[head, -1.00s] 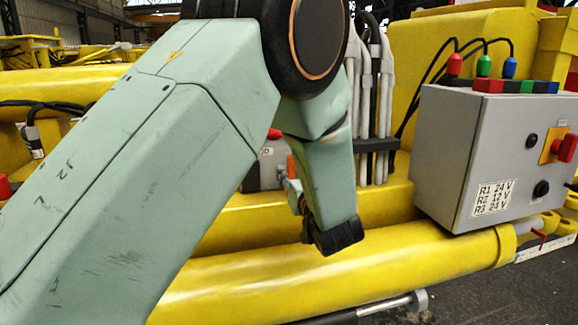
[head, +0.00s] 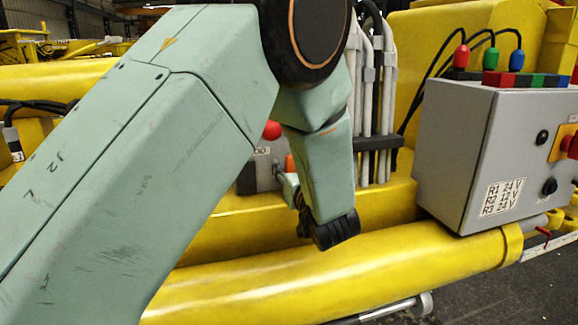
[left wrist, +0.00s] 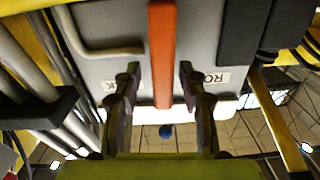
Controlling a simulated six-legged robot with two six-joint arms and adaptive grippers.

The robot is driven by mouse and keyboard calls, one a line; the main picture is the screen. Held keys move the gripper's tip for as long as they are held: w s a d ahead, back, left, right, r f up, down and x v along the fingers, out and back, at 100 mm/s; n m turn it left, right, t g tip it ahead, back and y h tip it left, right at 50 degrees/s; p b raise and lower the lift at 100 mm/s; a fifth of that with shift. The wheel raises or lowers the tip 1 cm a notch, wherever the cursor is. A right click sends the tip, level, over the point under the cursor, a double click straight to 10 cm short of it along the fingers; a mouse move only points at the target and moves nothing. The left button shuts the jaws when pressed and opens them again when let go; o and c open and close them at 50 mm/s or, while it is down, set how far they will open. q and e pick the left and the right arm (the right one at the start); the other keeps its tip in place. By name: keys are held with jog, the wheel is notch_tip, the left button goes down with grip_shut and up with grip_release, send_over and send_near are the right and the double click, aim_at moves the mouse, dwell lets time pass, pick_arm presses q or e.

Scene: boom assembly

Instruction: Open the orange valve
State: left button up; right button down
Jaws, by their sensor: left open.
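The orange valve handle (left wrist: 161,45) is a long flat bar on a grey panel (left wrist: 205,40) in the left wrist view. It lies between the two open fingers of my left gripper (left wrist: 160,82), with gaps visible on both sides. In the head view, a small orange part of the handle (head: 290,163) shows beside my arm; the rest is hidden behind it. My left gripper is mostly hidden by my wrist there, with a little showing at its left side (head: 291,188). My right gripper is not in view.
A grey control box (head: 455,150) with coloured plugs stands to the right. Grey hoses (head: 375,110) rise just right of my wrist. A yellow cylinder (head: 370,268) runs below. A red knob (head: 271,130) sits above the valve panel.

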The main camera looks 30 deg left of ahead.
pick_arm(q)
jog(key=shift+s+a, duration=0.1)
jog(key=shift+a, duration=0.15)
jog(key=shift+c, duration=0.6)
jog(key=shift+d, duration=0.3)
jog(key=c, duration=0.4)
jog(key=shift+a, duration=0.15)
grip_shut()
